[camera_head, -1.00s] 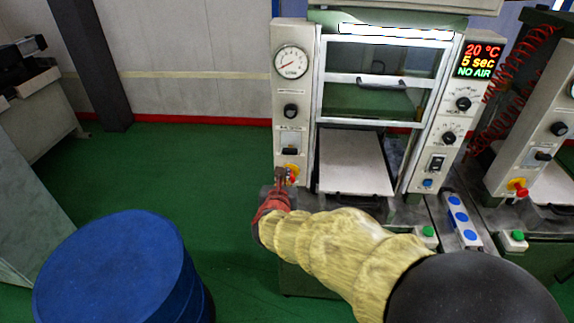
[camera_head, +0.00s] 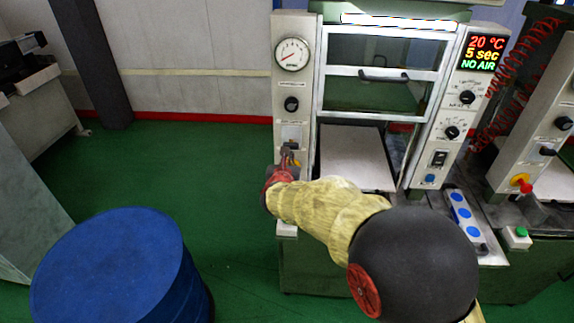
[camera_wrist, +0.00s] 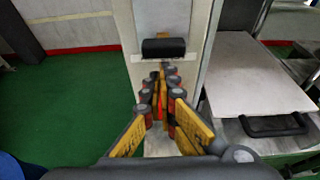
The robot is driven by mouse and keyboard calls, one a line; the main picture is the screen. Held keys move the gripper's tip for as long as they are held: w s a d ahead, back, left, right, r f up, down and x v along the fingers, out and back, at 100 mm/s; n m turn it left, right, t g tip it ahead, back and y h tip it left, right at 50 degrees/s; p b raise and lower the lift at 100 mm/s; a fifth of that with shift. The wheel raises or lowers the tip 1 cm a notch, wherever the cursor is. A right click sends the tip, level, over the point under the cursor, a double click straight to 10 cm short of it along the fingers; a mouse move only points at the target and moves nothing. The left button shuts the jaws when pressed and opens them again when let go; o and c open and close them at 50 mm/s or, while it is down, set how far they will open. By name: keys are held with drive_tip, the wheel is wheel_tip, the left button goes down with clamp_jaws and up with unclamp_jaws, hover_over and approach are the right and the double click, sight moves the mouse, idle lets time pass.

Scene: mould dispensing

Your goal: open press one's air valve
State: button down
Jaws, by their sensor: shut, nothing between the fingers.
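Press one (camera_head: 297,100) stands in the middle of the head view, with a pressure gauge and a black knob on its left panel. The black air valve handle (camera_wrist: 163,47) sits low on that panel; the wrist view shows it lying across its pale plate. My gripper (camera_head: 287,155) is shut and empty, in front of the panel just below the handle. In the wrist view its fingertips (camera_wrist: 163,80) point up toward the handle, and I cannot tell whether they touch it. A red and yellow button (camera_wrist: 170,130) below the handle is mostly hidden behind my fingers.
Press one's display (camera_head: 481,53) reads 20 °C, 5 sec, NO AIR. Its white plate (camera_head: 355,155) lies right of my gripper. A second press (camera_head: 545,130) stands at the right. A blue drum (camera_head: 110,260) stands front left. Green floor at the left is open.

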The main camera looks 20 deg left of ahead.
sight(289, 145)
drive_tip(key=shift+w, duration=0.15)
wheel_tip(289, 145, up, 5)
drive_tip(key=p, duration=0.2)
drive_tip(key=shift+p, duration=0.3)
drive_tip(key=shift+f, duration=0.1)
